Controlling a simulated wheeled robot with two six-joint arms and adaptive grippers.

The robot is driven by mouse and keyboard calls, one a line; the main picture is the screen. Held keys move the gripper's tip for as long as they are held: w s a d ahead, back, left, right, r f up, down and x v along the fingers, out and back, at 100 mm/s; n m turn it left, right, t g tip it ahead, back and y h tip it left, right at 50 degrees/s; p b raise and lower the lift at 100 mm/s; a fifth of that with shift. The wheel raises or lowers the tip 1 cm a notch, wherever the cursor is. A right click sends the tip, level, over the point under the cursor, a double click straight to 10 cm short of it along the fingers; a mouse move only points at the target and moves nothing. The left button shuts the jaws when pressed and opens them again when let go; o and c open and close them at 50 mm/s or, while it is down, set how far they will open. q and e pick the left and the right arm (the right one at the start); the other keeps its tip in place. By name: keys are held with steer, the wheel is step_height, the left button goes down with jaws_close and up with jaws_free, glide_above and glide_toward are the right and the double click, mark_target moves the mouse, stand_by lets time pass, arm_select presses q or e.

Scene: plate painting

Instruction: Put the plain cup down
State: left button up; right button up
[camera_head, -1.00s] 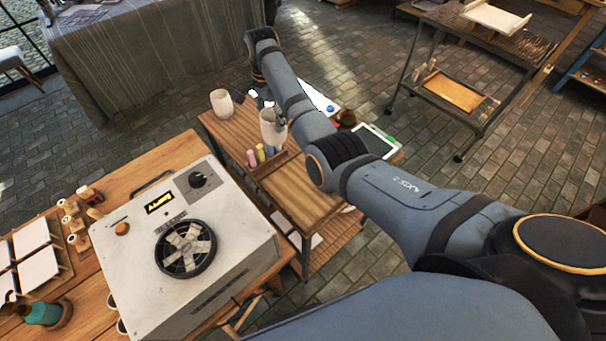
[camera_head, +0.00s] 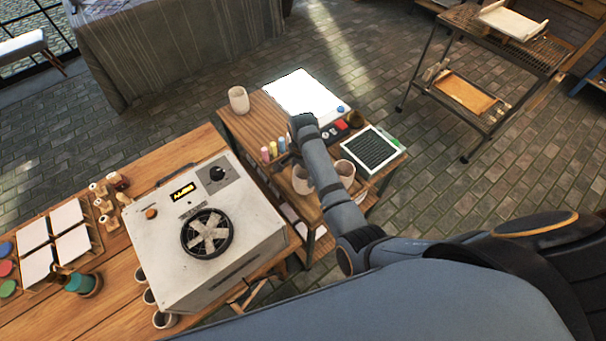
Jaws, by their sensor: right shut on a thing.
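My right arm reaches in from the right over the small wooden table (camera_head: 236,121). Its wrist hides most of my right gripper (camera_head: 289,161), whose dark part shows beside a pale beige cup (camera_head: 302,181). The gripper is shut on this cup, which I take for the plain cup. The cup looks upright at the table's near side; I cannot tell whether it touches the surface. A second pale cup (camera_head: 345,172) stands just right of my arm. A third pale cup (camera_head: 239,99) stands at the table's back left corner. My left gripper is not in view.
Colored bottles (camera_head: 273,149) stand left of the gripper. A bright white panel (camera_head: 300,92) and a dark-topped tray (camera_head: 372,149) take up the back and right. A white machine with a fan (camera_head: 235,250) stands on the left workbench. Some bare wood lies around the third cup.

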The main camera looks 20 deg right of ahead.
step_height(320, 180, down, 2)
steer(key=shift+f, duration=0.25)
steer(key=o, duration=1.4)
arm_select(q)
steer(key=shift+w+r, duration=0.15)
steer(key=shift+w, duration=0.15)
